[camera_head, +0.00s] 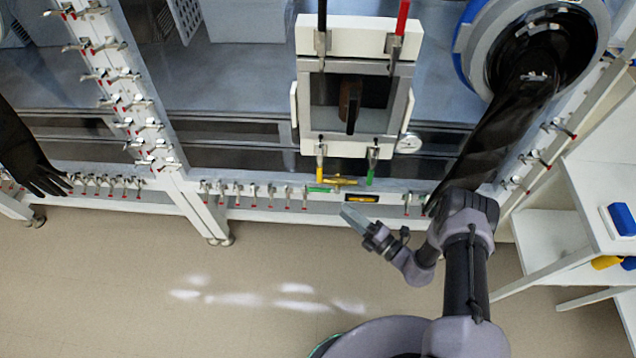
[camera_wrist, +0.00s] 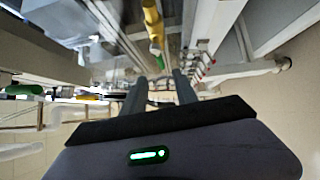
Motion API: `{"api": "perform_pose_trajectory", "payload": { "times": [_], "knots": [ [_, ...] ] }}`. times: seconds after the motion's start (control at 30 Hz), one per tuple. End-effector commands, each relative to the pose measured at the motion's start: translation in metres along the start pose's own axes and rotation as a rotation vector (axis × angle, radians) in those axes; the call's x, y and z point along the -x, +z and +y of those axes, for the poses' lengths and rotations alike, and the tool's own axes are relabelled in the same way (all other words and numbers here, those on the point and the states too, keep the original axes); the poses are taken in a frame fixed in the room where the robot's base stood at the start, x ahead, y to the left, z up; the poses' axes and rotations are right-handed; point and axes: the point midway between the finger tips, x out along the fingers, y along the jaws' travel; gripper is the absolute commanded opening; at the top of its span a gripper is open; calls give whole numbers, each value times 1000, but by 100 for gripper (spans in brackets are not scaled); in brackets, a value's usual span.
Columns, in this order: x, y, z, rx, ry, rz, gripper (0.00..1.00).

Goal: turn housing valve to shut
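A white-framed housing (camera_head: 345,154) with a dark handle in its window is at the upper middle of the head view. Below it sits a brass valve body (camera_head: 341,181) with a green lever (camera_head: 319,189) at its left. I cannot tell for certain which fitting is the housing valve. My gripper (camera_head: 352,216) is below and slightly right of the brass fitting, apart from it. In the wrist view my gripper (camera_wrist: 160,92) shows two dark fingers with a gap between them and nothing held. A yellow handle (camera_wrist: 153,20) and a green handle (camera_wrist: 24,90) also show there.
Clamps with yellow (camera_head: 319,165), green (camera_head: 370,175), black and red handles surround the housing. A round gauge (camera_head: 408,143) is at its right. A black glove (camera_head: 515,110) hangs beside my arm. White shelves (camera_head: 540,235) stand at right. Floor (camera_head: 150,290) is clear at lower left.

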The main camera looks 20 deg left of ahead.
Motion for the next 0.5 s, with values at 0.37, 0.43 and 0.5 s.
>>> {"api": "perform_pose_trajectory", "payload": {
  "times": [0.37,0.43,0.5],
  "knots": [
    [-98,-2,-2,3,1,5,35],
    [-109,-2,-1,3,1,5,35],
    [-116,-2,-1,5,0,5,35]
  ]
}}
